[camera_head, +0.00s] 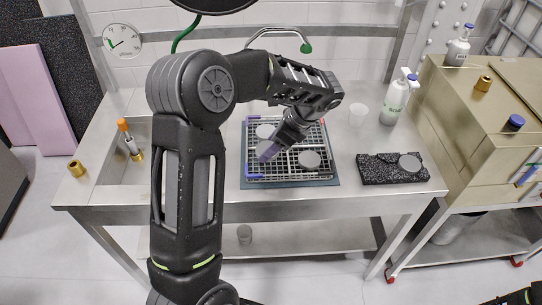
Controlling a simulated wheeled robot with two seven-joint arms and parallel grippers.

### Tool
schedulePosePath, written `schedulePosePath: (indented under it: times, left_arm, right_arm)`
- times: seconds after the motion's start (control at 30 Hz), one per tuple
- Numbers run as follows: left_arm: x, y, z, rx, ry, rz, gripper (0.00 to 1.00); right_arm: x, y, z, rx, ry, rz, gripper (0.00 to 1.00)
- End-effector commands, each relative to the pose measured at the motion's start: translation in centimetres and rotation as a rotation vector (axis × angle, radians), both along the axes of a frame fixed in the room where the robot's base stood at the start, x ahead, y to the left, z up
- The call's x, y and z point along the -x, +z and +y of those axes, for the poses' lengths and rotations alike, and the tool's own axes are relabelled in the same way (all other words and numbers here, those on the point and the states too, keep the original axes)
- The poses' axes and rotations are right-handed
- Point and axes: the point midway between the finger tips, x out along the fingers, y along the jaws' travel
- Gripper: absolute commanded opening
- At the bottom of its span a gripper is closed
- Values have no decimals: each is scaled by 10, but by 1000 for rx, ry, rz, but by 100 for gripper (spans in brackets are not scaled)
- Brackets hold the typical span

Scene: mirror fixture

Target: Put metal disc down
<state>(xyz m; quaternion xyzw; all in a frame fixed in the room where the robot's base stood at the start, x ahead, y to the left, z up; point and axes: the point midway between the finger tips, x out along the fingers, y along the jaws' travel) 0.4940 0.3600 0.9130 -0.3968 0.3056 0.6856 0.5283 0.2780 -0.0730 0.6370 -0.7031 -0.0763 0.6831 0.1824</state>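The wire rack (290,177) lies on a blue-grey mat on the metal table. A metal disc (265,131) lies on the rack toward the back left, and another metal disc (309,159) lies toward the right. My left gripper (268,151) points down and left over the rack's left half, between these two discs. A greyish round shape beside its fingertips is partly covered, and I cannot tell whether it is held. The finger opening is hidden. Another disc (409,162) sits on the black fixture (384,173) right of the rack.
A white bottle (392,104) and a clear beaker (358,115) stand behind the black fixture. A sink (118,169) with an orange-topped tool (130,140) is at left. A beige cabinet (480,110) stands at right. The table front between rack and fixture is clear.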

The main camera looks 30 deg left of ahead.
Motion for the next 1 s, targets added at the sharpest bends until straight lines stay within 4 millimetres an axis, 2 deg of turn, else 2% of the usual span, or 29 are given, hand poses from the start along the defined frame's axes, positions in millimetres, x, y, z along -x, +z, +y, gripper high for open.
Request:
schedulePosePath:
  times: [0.13,0.4,0.8,0.83,0.93,1.0]
  left_arm:
    - [0,-7,0,0,-1,2,13]
    - [1,-43,0,1,-1,3,13]
    - [0,-48,0,1,0,0,13]
    - [0,-49,0,1,-1,0,60]
    - [0,-48,0,1,0,0,68]
    - [0,-48,0,1,0,0,68]
  right_arm:
    - [0,1,0,0,0,0,36]
    - [0,3,0,1,-1,1,36]
    - [0,0,0,1,-1,1,36]
    - [0,0,0,1,0,0,36]
    - [0,1,0,1,0,1,36]
    - [0,1,0,0,0,0,36]
